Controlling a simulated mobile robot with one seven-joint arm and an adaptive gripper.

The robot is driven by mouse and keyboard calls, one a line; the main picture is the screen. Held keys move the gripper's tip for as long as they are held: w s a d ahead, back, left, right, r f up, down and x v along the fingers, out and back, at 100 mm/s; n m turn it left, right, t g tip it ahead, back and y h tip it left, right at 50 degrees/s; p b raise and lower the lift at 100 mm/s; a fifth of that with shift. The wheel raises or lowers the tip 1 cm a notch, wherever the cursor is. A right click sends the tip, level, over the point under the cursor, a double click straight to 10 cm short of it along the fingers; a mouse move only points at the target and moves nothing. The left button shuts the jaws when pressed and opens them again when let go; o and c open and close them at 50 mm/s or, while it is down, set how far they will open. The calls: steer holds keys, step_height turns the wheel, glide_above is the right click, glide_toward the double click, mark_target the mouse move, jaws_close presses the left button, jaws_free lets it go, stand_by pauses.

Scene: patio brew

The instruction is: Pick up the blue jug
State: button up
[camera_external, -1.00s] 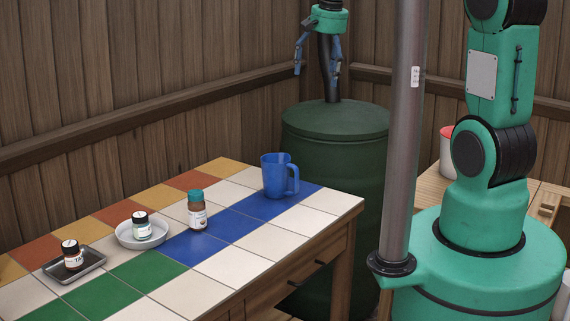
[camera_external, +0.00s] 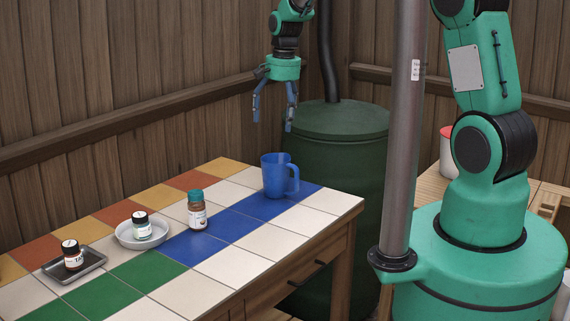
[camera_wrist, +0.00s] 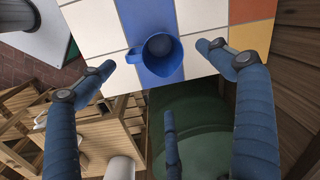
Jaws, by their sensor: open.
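The blue jug (camera_external: 274,175) stands upright on the tiled table (camera_external: 330,203) near its far right corner, with its handle towards the right. In the wrist view the jug (camera_wrist: 159,50) is seen from above, its handle to the left. My gripper (camera_external: 273,125) is open and empty, hanging fingers down above the jug and apart from it. In the wrist view the fingers of my gripper (camera_wrist: 157,66) spread to either side of the jug, with a third finger below it.
A small jar (camera_external: 141,226) sits on a round dish (camera_external: 155,241), and another jar (camera_external: 72,256) on a grey tray (camera_external: 92,263). A green barrel (camera_external: 345,150) stands behind the table.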

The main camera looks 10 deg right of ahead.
steer(key=shift+f, duration=0.1)
steer(key=b, duration=0.1)
glide_toward(276, 161)
steer(key=shift+s+a+f, duration=0.15)
steer(key=shift+s+f, duration=0.35)
steer(key=shift+s, duration=0.3)
steer(key=shift+s+a+f, duration=0.15)
steer(key=shift+s+f, duration=0.3)
steer(key=shift+s, duration=0.35)
steer(key=shift+s+a+f, duration=0.15)
steer(key=shift+s+f, duration=0.35)
steer(key=shift+s, duration=0.25)
steer(key=shift+f, duration=0.1)
steer(key=shift+a+f+b, duration=0.2)
steer(key=shift+f+b, duration=0.6)
steer(key=shift+f, duration=1.7)
steer(key=c, duration=1.5)
